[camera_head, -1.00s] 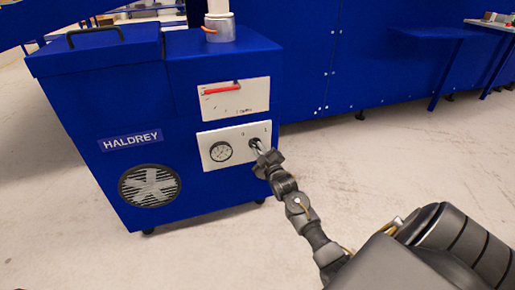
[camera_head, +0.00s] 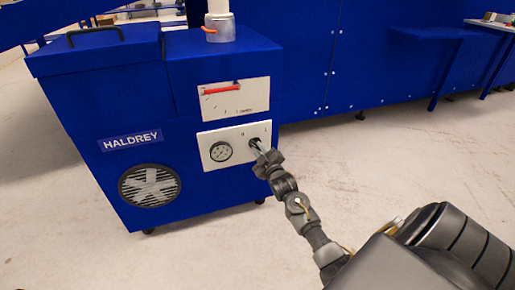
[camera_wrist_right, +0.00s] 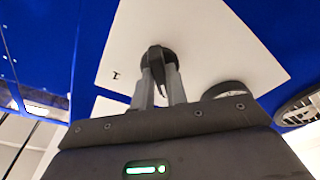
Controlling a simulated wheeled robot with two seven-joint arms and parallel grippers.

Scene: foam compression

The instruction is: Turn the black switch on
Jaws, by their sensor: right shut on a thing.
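The black switch (camera_wrist_right: 156,58) is a round knob with a raised grip bar on a white panel. In the head view the switch (camera_head: 254,143) sits to the right of the round gauge and is partly covered by my gripper. My right gripper (camera_head: 259,149) reaches it from the lower right. In the wrist view the two grey fingers of my right gripper (camera_wrist_right: 160,82) stand on either side of the switch's grip bar and are shut on it. My left gripper is not in view.
The switch panel (camera_head: 232,158) is on the front of a blue HALDREY machine (camera_head: 90,110). A round gauge (camera_head: 221,151) is left of the switch. A white plate with a red handle (camera_head: 222,90) is above. A fan grille (camera_head: 150,185) is lower left. Open floor (camera_head: 420,150) lies to the right.

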